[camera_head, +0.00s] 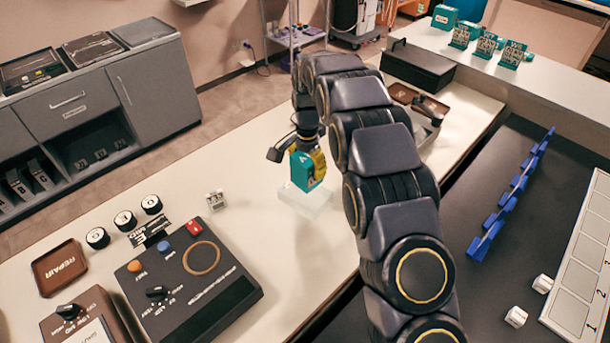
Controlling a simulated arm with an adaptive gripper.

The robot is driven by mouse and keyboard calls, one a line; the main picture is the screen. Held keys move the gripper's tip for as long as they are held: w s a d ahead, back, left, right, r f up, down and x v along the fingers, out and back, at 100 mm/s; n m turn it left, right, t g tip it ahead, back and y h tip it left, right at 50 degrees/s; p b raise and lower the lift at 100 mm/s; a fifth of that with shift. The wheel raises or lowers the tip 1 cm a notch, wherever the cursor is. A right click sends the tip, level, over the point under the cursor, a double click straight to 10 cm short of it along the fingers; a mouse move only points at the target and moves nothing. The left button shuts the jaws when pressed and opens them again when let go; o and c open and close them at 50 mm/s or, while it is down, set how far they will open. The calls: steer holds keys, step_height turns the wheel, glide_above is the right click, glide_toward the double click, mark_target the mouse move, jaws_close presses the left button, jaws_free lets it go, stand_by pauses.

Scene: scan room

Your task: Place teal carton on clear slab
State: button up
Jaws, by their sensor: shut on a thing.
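The teal carton (301,170) is in the middle of the head view, over the white bench. My gripper (305,160) is shut on it from above and behind, with a yellow part showing at the carton's right side. The clear slab (306,203) lies on the bench right below the carton. The carton's lower edge appears at or just above the slab's top; I cannot tell whether they touch. The carton looks roughly upright. My arm covers the bench to the right of the carton.
A control box (190,285) with knobs, black rolls (124,220) and a brown REPAIR tray (60,267) stand at left. A black case (417,66) is at the back. Other teal cartons (486,45) stand back right. Blue pieces (497,215) line the dark surface.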

steer(key=shift+w+a+f, duration=0.1)
steer(key=shift+w+f, duration=0.5)
steer(key=shift+f, duration=0.2)
steer(key=shift+w+a+f, duration=0.1)
steer(key=shift+w+f, duration=0.5)
steer(key=shift+f, duration=1.5)
steer(key=shift+f, duration=0.1)
steer(key=o, duration=1.2)
step_height(320, 180, up, 12)
steer(key=shift+r, duration=0.15)
